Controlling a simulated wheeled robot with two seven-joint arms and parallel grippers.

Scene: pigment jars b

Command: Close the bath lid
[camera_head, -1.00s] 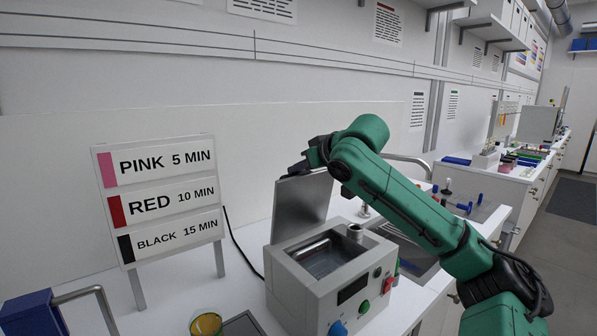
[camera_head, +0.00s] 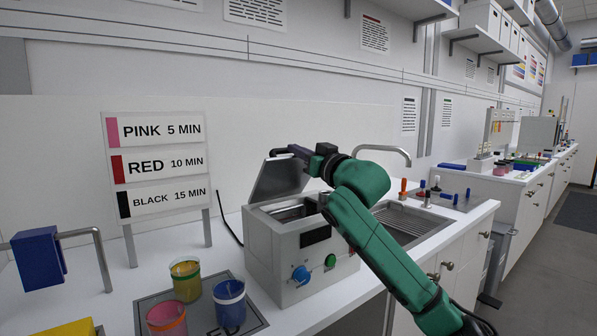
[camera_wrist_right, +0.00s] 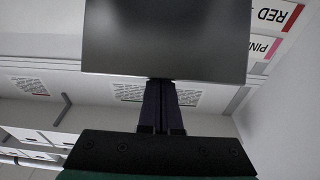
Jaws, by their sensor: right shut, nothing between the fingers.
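The bath (camera_head: 270,259) is a light grey box with an open top, a blue knob and a green button on its front. Its grey lid (camera_head: 279,180) is raised at the back edge and tilted, so part of the opening shows beneath it. My right gripper (camera_head: 277,152) is shut and empty at the lid's upper edge. In the right wrist view, the lid (camera_wrist_right: 165,40) is a dark panel, and the closed fingertips (camera_wrist_right: 160,83) meet its edge; whether they press on it is unclear. My left gripper is not in view.
A yellow jar (camera_head: 186,281), a pink-orange jar (camera_head: 167,322) and a blue jar (camera_head: 229,303) stand left of the bath. A time sign (camera_head: 160,165) stands behind them. A sink (camera_head: 405,222) with a tap (camera_head: 385,148) lies right of the bath.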

